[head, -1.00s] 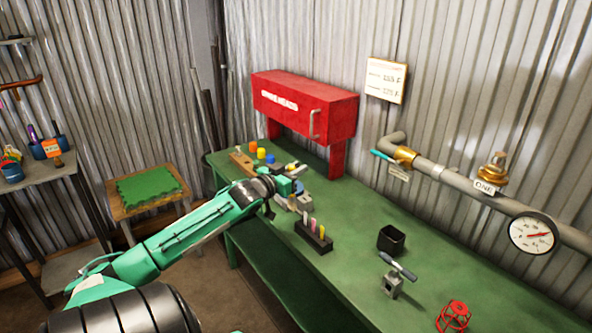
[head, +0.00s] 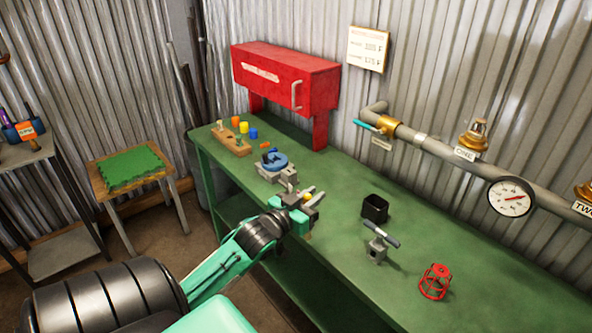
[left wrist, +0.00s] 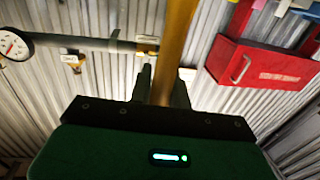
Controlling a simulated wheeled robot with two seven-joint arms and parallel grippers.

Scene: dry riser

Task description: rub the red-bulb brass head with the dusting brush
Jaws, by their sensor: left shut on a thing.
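My left gripper (head: 300,203) is over the front part of the green bench and is shut on a long yellow-brown handle (left wrist: 175,50). In the left wrist view the handle runs between the fingers to the top edge. Its far end is out of that view, so I cannot see bristles or confirm it is the dusting brush. A brass head (head: 473,135) stands on the wall pipe above a tag, well away from the gripper, to its right. Another brass head (head: 584,192) is cut by the right edge, by the tag TWO. Bulb colours are too small to tell. My right gripper is not in view.
The green bench (head: 340,215) carries a black cup (head: 375,208), a small clamp stand (head: 377,250), a red valve wheel (head: 435,281) and a blue-topped vise (head: 275,162). A red cabinet (head: 285,80) stands behind. A gauge (head: 510,197) sits on the pipe (head: 430,147).

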